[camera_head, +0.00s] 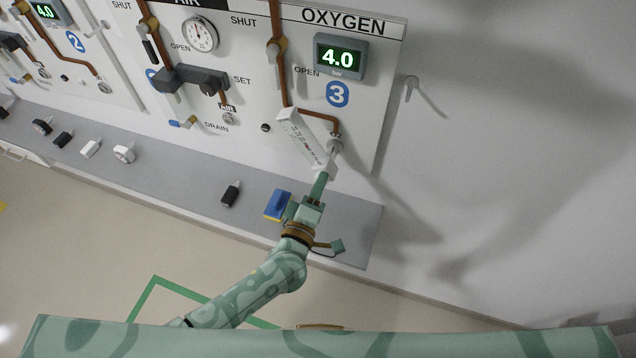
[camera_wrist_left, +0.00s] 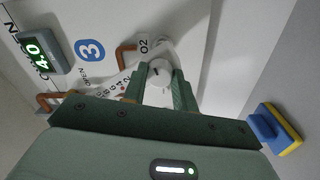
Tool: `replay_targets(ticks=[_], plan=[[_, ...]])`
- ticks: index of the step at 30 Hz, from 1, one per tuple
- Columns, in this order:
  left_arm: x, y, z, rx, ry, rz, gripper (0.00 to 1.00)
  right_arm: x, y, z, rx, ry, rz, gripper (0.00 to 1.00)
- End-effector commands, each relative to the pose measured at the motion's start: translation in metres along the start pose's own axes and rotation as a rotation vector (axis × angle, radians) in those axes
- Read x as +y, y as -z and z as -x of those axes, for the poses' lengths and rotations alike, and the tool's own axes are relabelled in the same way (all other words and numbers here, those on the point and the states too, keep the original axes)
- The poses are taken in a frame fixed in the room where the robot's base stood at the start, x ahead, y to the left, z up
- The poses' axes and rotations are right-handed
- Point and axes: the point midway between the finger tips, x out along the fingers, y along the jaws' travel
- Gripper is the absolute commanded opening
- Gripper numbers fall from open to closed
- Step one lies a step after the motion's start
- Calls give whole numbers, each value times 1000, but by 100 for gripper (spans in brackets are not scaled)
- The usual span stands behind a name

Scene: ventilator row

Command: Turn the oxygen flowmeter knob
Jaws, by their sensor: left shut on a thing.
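The oxygen flowmeter (camera_head: 302,138) is a white block with a scale, mounted on the panel below the OXYGEN label and left of the blue 3 badge. In the head view my left gripper (camera_head: 323,176) reaches up to its lower end and hides the knob there. In the left wrist view the white knob (camera_wrist_left: 158,72) with a dark mark sits between the two green fingers of my left gripper (camera_wrist_left: 160,82), which is shut on it. The flowmeter's scale shows partly behind the fingers. My right gripper is not in view.
A green display (camera_head: 341,57) reads 4.0 above the flowmeter. Copper pipes (camera_head: 275,60) run down the panel. A grey shelf (camera_head: 345,222) below holds a blue and yellow block (camera_head: 278,204) near my arm and a black plug (camera_head: 230,194). A hook (camera_head: 411,87) is on the wall.

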Motion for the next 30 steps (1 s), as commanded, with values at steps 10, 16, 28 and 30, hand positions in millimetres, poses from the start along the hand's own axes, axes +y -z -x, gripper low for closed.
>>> replay_targets(ticks=[10, 16, 28, 30], plan=[[-1, -1, 1, -7, 1, -106, 5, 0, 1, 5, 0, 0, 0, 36], [-1, -1, 1, -8, 1, -117, 5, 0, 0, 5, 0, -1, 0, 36], [-1, -1, 1, -8, 1, -116, 50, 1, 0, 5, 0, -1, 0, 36], [-1, -1, 1, -7, 1, -116, 50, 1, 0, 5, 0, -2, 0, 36]])
